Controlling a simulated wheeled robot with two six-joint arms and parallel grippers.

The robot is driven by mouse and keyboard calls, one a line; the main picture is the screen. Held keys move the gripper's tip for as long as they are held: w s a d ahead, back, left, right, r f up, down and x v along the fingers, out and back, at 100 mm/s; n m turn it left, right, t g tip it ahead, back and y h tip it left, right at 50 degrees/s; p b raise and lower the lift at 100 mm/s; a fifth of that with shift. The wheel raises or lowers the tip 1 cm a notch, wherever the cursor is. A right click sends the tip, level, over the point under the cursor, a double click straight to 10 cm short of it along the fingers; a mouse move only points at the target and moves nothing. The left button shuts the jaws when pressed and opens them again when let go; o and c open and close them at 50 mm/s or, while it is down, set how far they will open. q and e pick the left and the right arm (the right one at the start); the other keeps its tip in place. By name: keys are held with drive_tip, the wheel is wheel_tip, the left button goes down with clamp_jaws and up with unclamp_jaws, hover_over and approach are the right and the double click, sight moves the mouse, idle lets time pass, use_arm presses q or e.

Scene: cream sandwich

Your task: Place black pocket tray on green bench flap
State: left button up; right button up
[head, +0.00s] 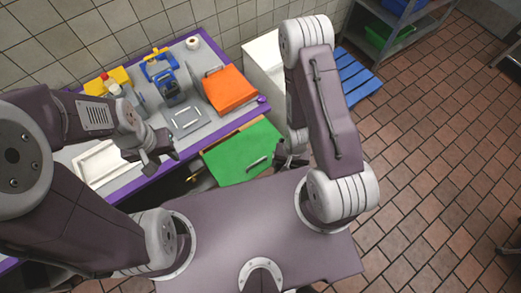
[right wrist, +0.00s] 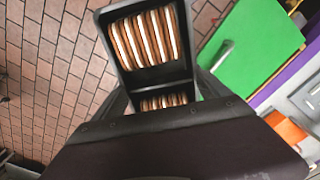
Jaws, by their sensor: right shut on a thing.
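The black pocket tray (right wrist: 165,71) fills the upper middle of the right wrist view, with tan and cream sandwich biscuits stacked in its pockets. My right gripper is shut on the tray; its fingers are mostly hidden there. In the head view my right gripper (head: 290,156) is a dark shape just right of the green bench flap (head: 240,155). The flap lies flat with a metal handle and also shows in the right wrist view (right wrist: 262,45), right of the tray and apart from it. My left gripper (head: 155,148) is open and empty over the bench, left of the flap.
A blue pallet (head: 355,77) lies on the tiled floor. Open floor is on the right.

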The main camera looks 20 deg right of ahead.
drive_tip(key=shift+w+d+f+b, duration=0.15)
drive_tip(key=shift+w+f+b, duration=0.85)
drive_tip(key=shift+b, duration=2.6)
drive_tip(key=shift+w+d+f+b, duration=0.1)
drive_tip(key=shift+w+f+b, duration=0.9)
drive_tip(key=shift+b, duration=2.55)
drive_tip(key=shift+w+r, duration=0.2)
drive_tip(key=shift+w, duration=0.35)
drive_tip(key=w+f+b, duration=0.1)
drive_tip(key=w, duration=0.1)
drive_tip(key=w+f+b, duration=0.1)
drive_tip(key=w, duration=0.1)
drive_tip(key=w+d+f+b, duration=0.1)
drive_tip(key=w, duration=0.1)
drive_tip(key=shift+f, duration=0.25)
drive_tip(key=shift+w, duration=0.1)
wheel_tip(320, 180, down, 4)
drive_tip(key=b, duration=0.4)
drive_tip(key=shift+f, duration=0.2)
drive_tip(key=shift+r, duration=0.2)
drive_tip(key=shift+f, duration=0.2)
drive_tip(key=o, duration=1.4)
drive_tip(key=shift+o, duration=0.2)
drive_tip(key=shift+r, duration=0.15)
